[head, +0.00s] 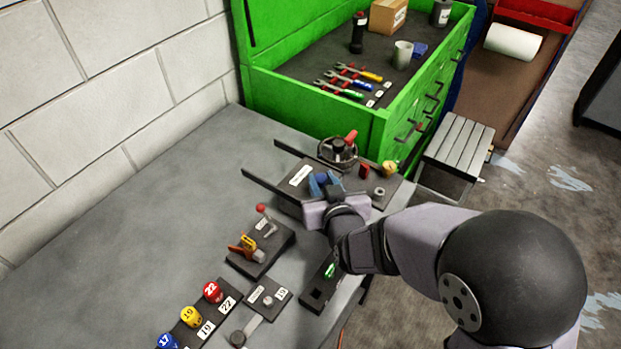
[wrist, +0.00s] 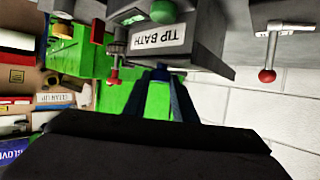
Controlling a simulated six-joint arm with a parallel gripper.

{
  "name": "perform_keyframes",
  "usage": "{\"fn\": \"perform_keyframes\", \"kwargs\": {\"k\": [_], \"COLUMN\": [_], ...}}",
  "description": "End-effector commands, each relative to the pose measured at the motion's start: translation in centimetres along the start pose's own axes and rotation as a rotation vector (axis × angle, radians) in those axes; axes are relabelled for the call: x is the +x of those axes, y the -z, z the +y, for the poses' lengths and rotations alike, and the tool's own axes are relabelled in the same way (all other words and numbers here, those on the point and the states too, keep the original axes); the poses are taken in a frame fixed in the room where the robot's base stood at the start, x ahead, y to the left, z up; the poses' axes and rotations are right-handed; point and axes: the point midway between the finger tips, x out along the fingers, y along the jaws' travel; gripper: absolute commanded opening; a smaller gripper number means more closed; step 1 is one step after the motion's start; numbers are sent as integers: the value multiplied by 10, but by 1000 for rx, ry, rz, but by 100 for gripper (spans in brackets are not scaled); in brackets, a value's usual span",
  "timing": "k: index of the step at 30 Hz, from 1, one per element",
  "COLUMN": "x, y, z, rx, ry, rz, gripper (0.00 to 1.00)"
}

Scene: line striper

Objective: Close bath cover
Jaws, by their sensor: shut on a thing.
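A dark station with a white label (head: 300,176) stands on the grey bench. In the wrist view the label on the dark bath block (wrist: 190,45) reads "TIP BATH". My gripper (head: 322,183) is at this station with its blue fingers close together. In the wrist view the gripper (wrist: 163,72) reaches to the block's edge below the label. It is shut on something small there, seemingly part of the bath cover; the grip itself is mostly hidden. I cannot tell how far the cover is open.
A black wheel with a red knob (head: 338,149) stands just behind the gripper. A stand with a red-ball lever (head: 261,247) and numbered balls (head: 190,316) are nearer on the bench. A green tool chest (head: 310,109) borders the far side. The bench's left part is clear.

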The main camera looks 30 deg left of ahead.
Motion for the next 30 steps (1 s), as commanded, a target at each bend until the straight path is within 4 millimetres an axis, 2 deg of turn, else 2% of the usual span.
{"fn": "perform_keyframes", "kwargs": {"k": [8, 9, 11, 23, 30], "x": [-1, -1, -1, -3, -22], "y": [-3, -3, -3, -2, -2], "z": [4, 4, 4, 2, 2], "rx": [3, 3, 2, 1, 1], "ry": [-8, -8, -8, -5, -4], "rz": [-7, -8, -7, -4, -4], "gripper": [0, 32, 43, 43, 43]}}
